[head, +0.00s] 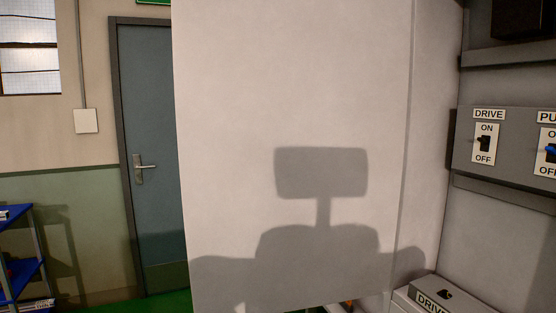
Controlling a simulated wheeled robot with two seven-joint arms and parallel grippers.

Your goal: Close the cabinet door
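The cabinet door (290,80) is a large plain off-white panel that fills the middle of the head view. It stands open, to the left of the cabinet interior, and its top runs out of the picture. A shadow with a block-shaped head and shoulders falls on its lower part. The cabinet (500,235) is at the right, with its grey inside showing. Neither of my grippers can be made out in this view.
Inside the cabinet are a DRIVE switch (485,144) and a second switch (549,152) cut by the right edge. A box labelled DRIVE (432,302) sits low right. Behind the cabinet door are a blue-grey room door (150,110) and a blue shelf (20,270) at left.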

